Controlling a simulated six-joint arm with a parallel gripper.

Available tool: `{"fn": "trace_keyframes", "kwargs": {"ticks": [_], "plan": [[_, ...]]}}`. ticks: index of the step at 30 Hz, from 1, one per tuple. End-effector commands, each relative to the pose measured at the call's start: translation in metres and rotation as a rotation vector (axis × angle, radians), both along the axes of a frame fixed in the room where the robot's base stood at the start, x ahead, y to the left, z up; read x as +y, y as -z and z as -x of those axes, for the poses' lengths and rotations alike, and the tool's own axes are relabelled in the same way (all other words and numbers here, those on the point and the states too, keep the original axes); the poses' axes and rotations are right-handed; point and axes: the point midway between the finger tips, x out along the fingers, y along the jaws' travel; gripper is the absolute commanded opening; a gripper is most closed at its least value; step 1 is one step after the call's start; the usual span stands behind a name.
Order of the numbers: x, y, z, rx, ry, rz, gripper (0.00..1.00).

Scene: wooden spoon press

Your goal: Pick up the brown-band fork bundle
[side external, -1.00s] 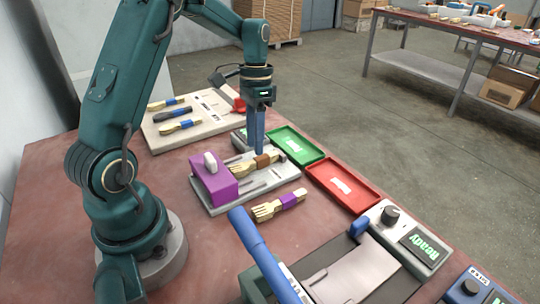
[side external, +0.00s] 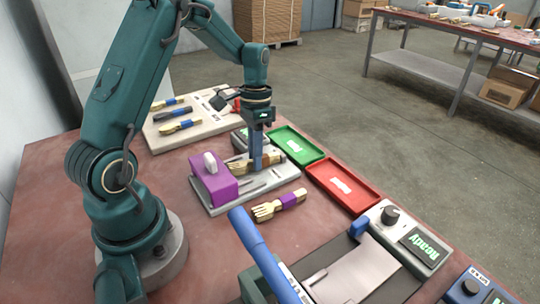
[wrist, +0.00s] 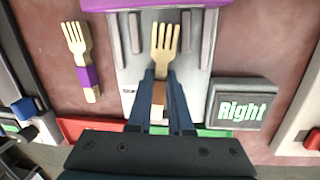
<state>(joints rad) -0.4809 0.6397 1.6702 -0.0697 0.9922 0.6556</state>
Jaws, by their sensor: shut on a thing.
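The brown-band fork bundle (side external: 238,167) lies on the grey plate of the purple-ended fixture (side external: 213,183), its tines toward the purple block. In the wrist view the wooden fork (wrist: 164,50) points up the picture, with its brown band (wrist: 158,92) between my fingers. My gripper (side external: 257,165) is down at the fixture and shut on the bundle at its band. The fingers (wrist: 160,80) hide part of the band and handle. No gap under the bundle can be made out.
A purple-band fork bundle (side external: 279,206) lies on the table beside the fixture. Green (side external: 293,146) and red (side external: 343,187) trays lie behind it. A board (side external: 193,121) with blue-band and dark utensils is at the far left. A press with a blue handle (side external: 262,250) stands in front.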

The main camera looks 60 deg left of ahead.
Motion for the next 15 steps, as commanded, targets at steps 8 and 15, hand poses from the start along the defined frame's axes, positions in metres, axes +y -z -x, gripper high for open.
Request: {"fn": "trace_keyframes", "kwargs": {"ticks": [8, 15], "plan": [[0.000, -0.018, -0.001, -0.004, 0.000, -0.002, 0.00], [0.001, -0.066, -0.002, -0.007, 0.001, -0.003, 0.00]]}}
